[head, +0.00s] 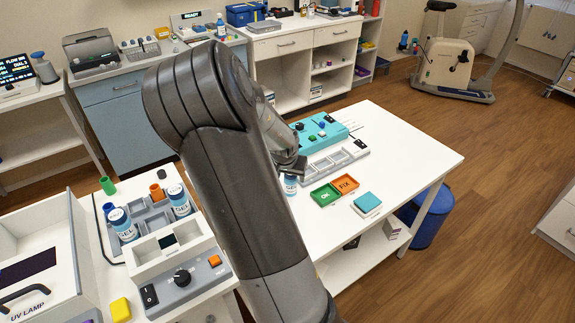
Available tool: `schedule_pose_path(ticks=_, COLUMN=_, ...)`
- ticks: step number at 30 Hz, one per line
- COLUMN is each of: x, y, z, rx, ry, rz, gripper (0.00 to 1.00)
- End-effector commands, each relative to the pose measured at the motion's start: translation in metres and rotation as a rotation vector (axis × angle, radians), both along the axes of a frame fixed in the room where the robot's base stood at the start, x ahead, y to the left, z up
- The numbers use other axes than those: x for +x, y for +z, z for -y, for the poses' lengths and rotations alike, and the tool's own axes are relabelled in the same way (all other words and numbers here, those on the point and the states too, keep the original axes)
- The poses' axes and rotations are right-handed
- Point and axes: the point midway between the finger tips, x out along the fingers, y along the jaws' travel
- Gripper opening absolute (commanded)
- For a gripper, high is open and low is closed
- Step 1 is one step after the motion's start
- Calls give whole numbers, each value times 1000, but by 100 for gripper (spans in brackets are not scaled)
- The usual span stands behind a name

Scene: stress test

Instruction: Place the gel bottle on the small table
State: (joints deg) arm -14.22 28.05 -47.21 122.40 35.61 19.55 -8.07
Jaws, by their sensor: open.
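The small table (425,150) is the white table right of centre. A bottle with a white and blue body (290,187), which looks like a gel bottle, stands upright near its left side, partly hidden by my arm. My gripper (291,171) is open right above this bottle, at its top. I cannot tell whether the fingers touch it. Two more gel bottles with blue-and-white labels stand in a grey rack at the left, one at the front (123,226) and one behind it (179,202).
The small table also holds a teal device (322,130), a grey compartment tray (335,162), green OK and orange FIX trays (325,195) and a teal-topped block (367,202). Its right part is bare. A UV lamp box (40,255) and switch box (180,275) stand at left.

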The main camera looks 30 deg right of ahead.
Motion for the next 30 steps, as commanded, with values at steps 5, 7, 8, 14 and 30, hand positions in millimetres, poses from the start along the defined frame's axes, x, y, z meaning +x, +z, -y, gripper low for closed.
schedule_pose_path(ticks=5, x=-6, y=24, z=-9, rx=1, ry=3, rz=2, gripper=61)
schedule_pose_path(ticks=7, x=-8, y=32, z=-12, rx=1, ry=3, rz=2, gripper=61)
schedule_pose_path(ticks=8, x=-9, y=36, z=-13, rx=0, ry=4, rz=2, gripper=61)
schedule_pose_path(ticks=14, x=-15, y=57, z=-19, rx=1, ry=3, rz=1, gripper=61)
schedule_pose_path(ticks=30, x=-31, y=76, z=-61, rx=127, ry=87, rz=6, gripper=61)
